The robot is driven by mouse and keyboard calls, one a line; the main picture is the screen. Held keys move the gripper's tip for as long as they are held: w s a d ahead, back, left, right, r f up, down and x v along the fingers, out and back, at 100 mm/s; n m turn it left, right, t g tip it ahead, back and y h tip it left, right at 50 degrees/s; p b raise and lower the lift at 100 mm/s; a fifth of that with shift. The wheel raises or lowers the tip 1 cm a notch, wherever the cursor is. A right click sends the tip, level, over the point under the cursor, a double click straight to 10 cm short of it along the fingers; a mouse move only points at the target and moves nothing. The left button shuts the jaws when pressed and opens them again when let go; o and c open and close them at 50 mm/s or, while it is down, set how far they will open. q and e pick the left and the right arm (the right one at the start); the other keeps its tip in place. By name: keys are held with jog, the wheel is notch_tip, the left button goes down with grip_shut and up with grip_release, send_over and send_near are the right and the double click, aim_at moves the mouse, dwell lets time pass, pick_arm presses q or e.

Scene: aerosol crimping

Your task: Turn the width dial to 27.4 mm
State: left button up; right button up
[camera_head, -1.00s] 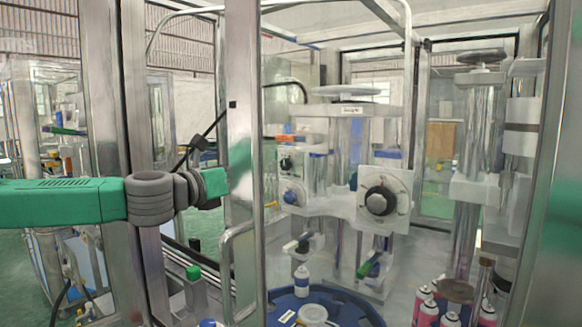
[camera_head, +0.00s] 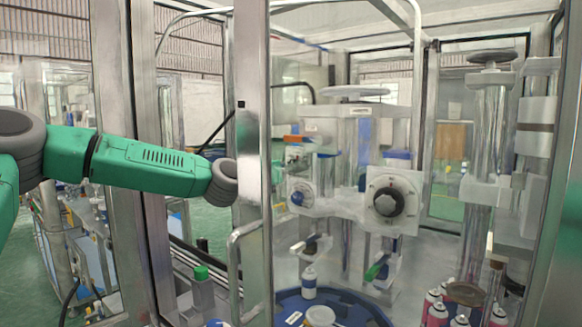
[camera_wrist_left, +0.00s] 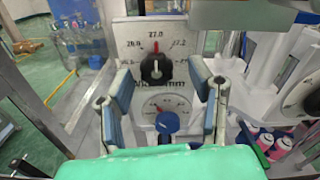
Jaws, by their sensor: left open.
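The width dial, a black knob (camera_wrist_left: 155,70) on a white scale plate (camera_wrist_left: 128,45), is ahead in the left wrist view. Its pointer points up, near the 27.0 mark; 27.2 is printed to the right. In the head view this dial (camera_head: 294,160) is small. My left gripper (camera_wrist_left: 161,97) is open and empty, its two fingers spread to either side below the dial, apparently apart from the knob. In the head view the hand is hidden behind the metal post, with only my green arm showing. My right gripper is not in view.
A blue knob (camera_wrist_left: 168,122) on a round gauge sits below the width dial. A larger black dial (camera_head: 388,203) is to the right. The metal door post (camera_head: 253,160) and handle stand close to my left arm. Pink-and-white cans (camera_head: 436,310) stand at lower right.

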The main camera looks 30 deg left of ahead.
pick_arm(q)
jog(key=shift+a, duration=0.15)
jog(key=shift+a, duration=0.1)
jog(key=shift+c, duration=0.4)
jog(key=shift+w, duration=0.1)
grip_shut()
